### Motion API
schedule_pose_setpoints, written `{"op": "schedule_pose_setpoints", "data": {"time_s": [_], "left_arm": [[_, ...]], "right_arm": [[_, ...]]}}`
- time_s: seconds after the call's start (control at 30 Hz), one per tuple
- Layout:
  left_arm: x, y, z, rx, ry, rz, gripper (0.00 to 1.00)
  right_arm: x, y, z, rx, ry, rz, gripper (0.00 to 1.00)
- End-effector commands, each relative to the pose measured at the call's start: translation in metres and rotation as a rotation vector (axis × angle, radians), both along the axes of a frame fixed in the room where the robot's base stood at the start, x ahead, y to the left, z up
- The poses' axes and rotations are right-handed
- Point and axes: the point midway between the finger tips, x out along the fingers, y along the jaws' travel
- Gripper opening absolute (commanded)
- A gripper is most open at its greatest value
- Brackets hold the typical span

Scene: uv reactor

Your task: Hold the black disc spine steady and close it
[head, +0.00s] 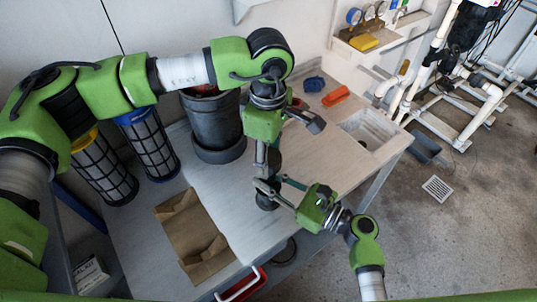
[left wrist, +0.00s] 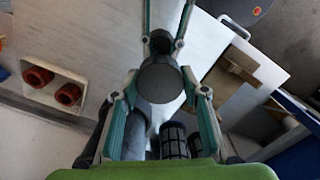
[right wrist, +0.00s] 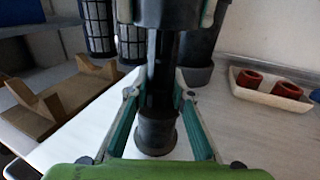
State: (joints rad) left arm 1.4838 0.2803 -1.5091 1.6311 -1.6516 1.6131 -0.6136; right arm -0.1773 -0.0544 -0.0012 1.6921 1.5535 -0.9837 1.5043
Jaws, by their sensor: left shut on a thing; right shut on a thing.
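The black disc spine (right wrist: 163,75) stands upright on the pale bench, a dark rod with a round base (right wrist: 155,136) and a wide dark cylinder (right wrist: 168,12) at its upper end. My left gripper (head: 264,165) reaches down from above and is shut on the upper cylinder; its fingers flank the cylinder's round top (left wrist: 161,80) in the left wrist view. My right gripper (head: 268,188) comes from the lower right and is shut on the rod, lower down and above the base. The fingers partly hide the spine in the head view.
A dark grey bucket-like vessel (head: 213,122) and two caged filters (head: 152,148) stand behind. A brown cradle (head: 185,232) lies on the bench at left. A white tray with red cylinders (right wrist: 272,87) sits nearby. A basin (head: 372,131) is at the right end.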

Motion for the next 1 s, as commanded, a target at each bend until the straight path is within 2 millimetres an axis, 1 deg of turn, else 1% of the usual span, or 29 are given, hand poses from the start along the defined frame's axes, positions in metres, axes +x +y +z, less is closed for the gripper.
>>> {"op": "schedule_pose_setpoints", "data": {"time_s": [0.03, 0.3, 0.5, 0.53, 0.67, 0.7, 0.73, 0.77, 1.0], "left_arm": [[0.0004, 0.0003, 0.0002, 0.001, -0.001, -0.09, 0.15], [0.0003, 0.0002, -0.0004, 0.0, -0.001, -0.608, 0.15], [0.0003, 0.0003, -0.0007, 0.0, -0.001, -0.943, 0.15], [0.0002, 0.0002, -0.0008, 0.0, -0.001, -0.963, 0.15], [0.0003, 0.0003, -0.0007, 0.0, -0.001, -0.953, 0.15], [0.0003, 0.0002, -0.0007, 0.0, -0.001, -0.953, 0.48], [0.0003, 0.0002, -0.0007, 0.0, -0.001, -0.952, 0.56], [0.0003, 0.0002, -0.0007, 0.0, -0.001, -0.952, 0.57], [0.0002, 0.0001, -0.0007, 0.0, 0.0, -0.951, 0.57]], "right_arm": [[-0.0001, -0.0001, -0.0003, -0.001, 0.001, 0.0, 0.0], [-0.0001, 0.0, -0.0003, -0.001, 0.001, 0.0, 0.0], [-0.0001, 0.0, -0.0003, -0.001, 0.001, 0.0, 0.0], [-0.0001, 0.0, -0.0003, -0.001, 0.001, 0.0, 0.0], [-0.0001, 0.0, -0.0003, -0.001, 0.001, 0.0, 0.0], [-0.0001, 0.0, -0.0003, -0.001, 0.001, 0.0, 0.0], [-0.0001, 0.0, -0.0003, -0.001, 0.001, 0.0, 0.0], [-0.0001, 0.0, -0.0003, -0.001, 0.001, 0.0, 0.0], [-0.0001, 0.0, -0.0003, -0.001, 0.001, 0.0, 0.0]]}}
